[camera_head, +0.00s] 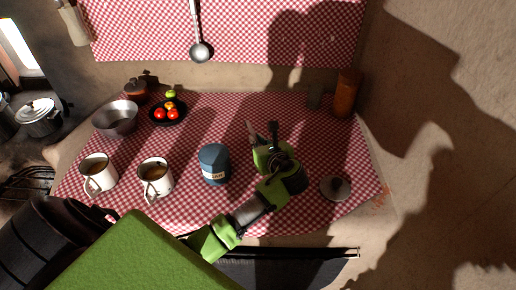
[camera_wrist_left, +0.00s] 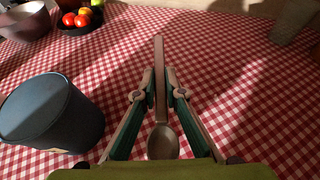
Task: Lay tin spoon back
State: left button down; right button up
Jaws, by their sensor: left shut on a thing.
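My left gripper (camera_head: 262,133) is over the red checked cloth, to the right of the blue canister (camera_head: 214,165). In the left wrist view, the gripper's fingers (camera_wrist_left: 160,82) are shut on the tin spoon (camera_wrist_left: 163,142). The spoon's handle points away from the wrist, and its round bowl is near the palm. I cannot tell whether the spoon touches the cloth. In the head view the spoon is hard to tell from the gripper. The canister also shows in the left wrist view (camera_wrist_left: 52,115), left of the fingers. My right gripper is out of view.
Two white mugs (camera_head: 157,179) stand at front left. A metal bowl (camera_head: 115,119) and a dark plate (camera_head: 169,119) of tomatoes are behind them. A ladle (camera_head: 200,50) hangs on the wall. Bare cloth lies beyond the gripper.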

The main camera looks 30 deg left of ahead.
pick_arm(q)
jog(key=shift+w+a+f, duration=0.25)
jog(key=shift+w+f, duration=0.15)
jog(key=shift+f, duration=0.15)
jog(key=shift+w+a+f, duration=0.2)
jog(key=shift+w+f, duration=0.15)
jog(key=shift+f, duration=0.15)
notch_tip(320, 180, down, 3)
jog(key=shift+w+f, duration=0.1)
jog(key=shift+f, duration=0.1)
jog(key=c, duration=2.1)
grip_release()
jog(key=shift+f, duration=0.1)
jog(key=v, duration=1.2)
